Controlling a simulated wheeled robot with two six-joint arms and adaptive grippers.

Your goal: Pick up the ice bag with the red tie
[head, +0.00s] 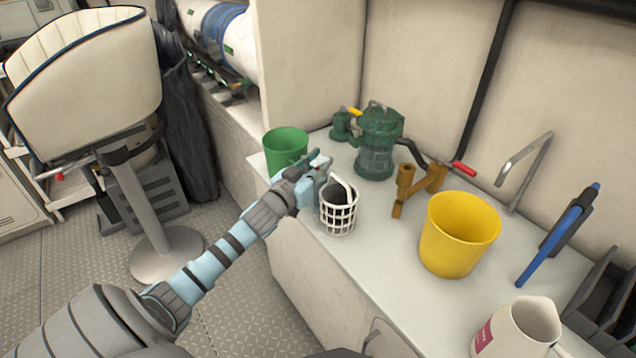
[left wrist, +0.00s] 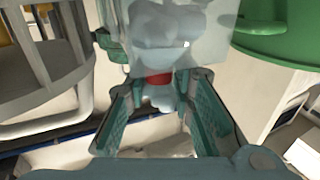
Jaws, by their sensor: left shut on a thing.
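The ice bag (left wrist: 180,30) is pale and translucent, with lumps of ice inside. Its red tie (left wrist: 157,78) shows around its neck in the left wrist view. My left gripper (left wrist: 160,95) is shut on the bag's neck at the tie, with one finger on each side. In the head view my left gripper (head: 320,163) is at the near edge of the counter, between the green bucket and the white basket. I cannot make out the bag clearly there. My right gripper is not in view.
A green bucket (head: 285,147) and a white basket (head: 339,212) stand close on either side of my left gripper. A green pump-like device (head: 377,145), a brown bracket (head: 420,182), a yellow bucket (head: 457,235) and a white jug (head: 515,330) share the counter (head: 385,270).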

